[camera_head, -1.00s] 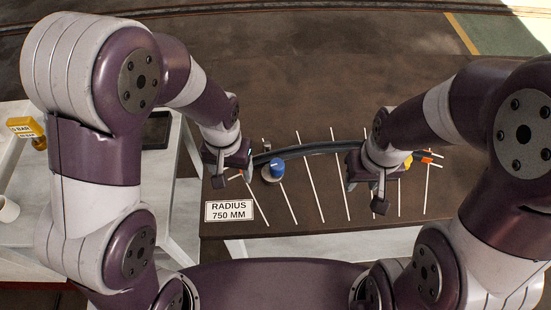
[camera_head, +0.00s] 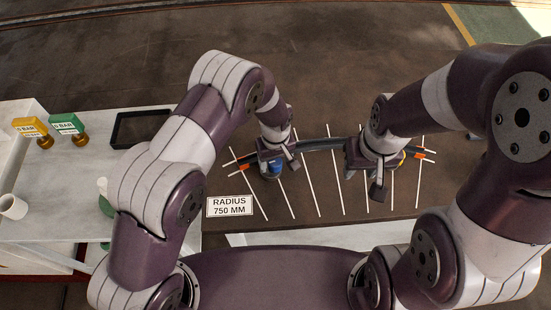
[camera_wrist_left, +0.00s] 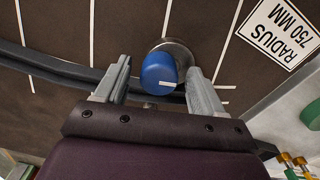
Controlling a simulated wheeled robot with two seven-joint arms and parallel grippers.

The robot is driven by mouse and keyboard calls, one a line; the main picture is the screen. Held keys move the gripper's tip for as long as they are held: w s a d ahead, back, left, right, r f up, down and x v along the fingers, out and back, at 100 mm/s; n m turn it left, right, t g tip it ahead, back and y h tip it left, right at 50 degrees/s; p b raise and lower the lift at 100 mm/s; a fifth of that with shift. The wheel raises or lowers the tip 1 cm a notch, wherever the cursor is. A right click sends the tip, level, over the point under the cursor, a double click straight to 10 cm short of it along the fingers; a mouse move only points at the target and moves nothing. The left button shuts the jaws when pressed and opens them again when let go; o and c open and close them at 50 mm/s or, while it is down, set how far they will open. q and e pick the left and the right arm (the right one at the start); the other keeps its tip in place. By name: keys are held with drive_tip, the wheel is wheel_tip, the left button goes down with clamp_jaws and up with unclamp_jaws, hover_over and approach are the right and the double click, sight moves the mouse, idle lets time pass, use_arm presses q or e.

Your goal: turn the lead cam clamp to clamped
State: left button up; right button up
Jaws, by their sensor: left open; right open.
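A blue round knob (camera_wrist_left: 158,72) with a white pointer line sits on a grey round base (camera_wrist_left: 178,50), beside the curved black section (camera_wrist_left: 62,66). The line points to the right in the left wrist view. My left gripper (camera_wrist_left: 160,70) is open, with one finger on each side of the knob; I cannot tell whether they touch it. In the head view the left gripper (camera_head: 272,170) largely covers the blue knob (camera_head: 276,166). My right gripper (camera_head: 376,182) is over the section's right part, its fingers partly hidden. A yellow part (camera_head: 403,155) shows just behind it.
The black section (camera_head: 320,144) lies across white lines on the brown table (camera_head: 330,95). A "RADIUS 750 MM" sign (camera_head: 230,206) is at the front left.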

use_arm(q)
drive_tip(key=shift+f, duration=0.4)
drive_tip(key=c, duration=1)
drive_tip(key=shift+m, duration=0.3)
drive_tip(key=shift+c, duration=0.2)
drive_tip(key=m+b, duration=0.1)
drive_tip(key=m, duration=0.1)
drive_tip(key=shift+m, duration=0.4)
drive_tip(key=m+b, duration=0.1)
drive_tip(key=m, duration=0.4)
drive_tip(key=shift+a, duration=0.1)
drive_tip(key=m+b, duration=0.1)
drive_tip(key=m, duration=0.4)
drive_tip(key=shift+a+m, duration=0.1)
drive_tip(key=shift+m, duration=2.2)
drive_tip(key=shift+b, duration=0.3)
